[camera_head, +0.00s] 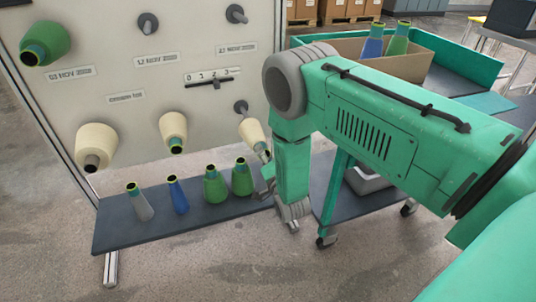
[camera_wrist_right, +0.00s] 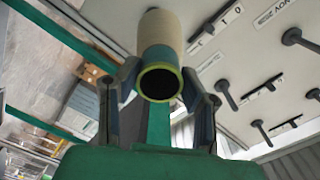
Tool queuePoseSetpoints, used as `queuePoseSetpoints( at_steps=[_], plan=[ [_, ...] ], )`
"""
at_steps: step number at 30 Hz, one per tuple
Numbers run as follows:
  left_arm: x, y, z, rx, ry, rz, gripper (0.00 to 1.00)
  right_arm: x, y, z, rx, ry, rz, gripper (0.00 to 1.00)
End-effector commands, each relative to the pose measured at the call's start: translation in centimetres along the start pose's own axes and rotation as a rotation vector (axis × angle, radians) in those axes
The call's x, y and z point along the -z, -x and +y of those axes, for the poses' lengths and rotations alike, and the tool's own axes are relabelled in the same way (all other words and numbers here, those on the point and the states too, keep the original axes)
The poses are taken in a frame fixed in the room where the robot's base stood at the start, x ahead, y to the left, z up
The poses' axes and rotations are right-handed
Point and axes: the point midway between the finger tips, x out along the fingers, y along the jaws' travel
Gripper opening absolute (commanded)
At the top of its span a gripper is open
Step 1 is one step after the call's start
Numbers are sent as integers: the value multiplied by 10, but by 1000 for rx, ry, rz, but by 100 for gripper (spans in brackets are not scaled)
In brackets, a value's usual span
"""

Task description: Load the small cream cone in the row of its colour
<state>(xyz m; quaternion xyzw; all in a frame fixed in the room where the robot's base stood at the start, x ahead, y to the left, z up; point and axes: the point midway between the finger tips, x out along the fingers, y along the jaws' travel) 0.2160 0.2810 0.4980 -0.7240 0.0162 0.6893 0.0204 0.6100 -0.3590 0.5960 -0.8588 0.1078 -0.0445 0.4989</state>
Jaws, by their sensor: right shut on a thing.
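The small cream cone (camera_head: 252,132) is in my right gripper (camera_head: 266,174), in front of the upright panel (camera_head: 130,75). The fingers hold its narrow green-and-yellow end; its wide end faces the panel. It also shows in the right wrist view (camera_wrist_right: 161,35) between the fingers of the gripper (camera_wrist_right: 160,88). A bare peg (camera_head: 240,106) is just above the cone's wide end, and the cone is not on it. In the same row, two cream cones sit on the panel: a larger one (camera_head: 96,142) at the left and another (camera_head: 173,129) in the middle. My left gripper is out of view.
A green cone (camera_head: 45,43) and two bare pegs (camera_head: 148,23) (camera_head: 236,14) form the upper row. Grey, blue and green cones stand on the shelf (camera_head: 118,236) below. A cart with a cardboard box (camera_head: 410,72) of cones is at the right.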

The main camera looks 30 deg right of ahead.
Motion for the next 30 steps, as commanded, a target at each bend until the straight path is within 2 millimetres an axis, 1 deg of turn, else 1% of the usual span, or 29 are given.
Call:
queuePoseSetpoints(
  at_steps=[14,24,30],
  plan=[
    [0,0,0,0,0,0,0,1,-1,1,1,-3,1,5],
    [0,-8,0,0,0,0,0,7,-12,10,1,-2,2,5],
    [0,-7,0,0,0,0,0,8,-12,10,1,-3,1,5]
  ],
)
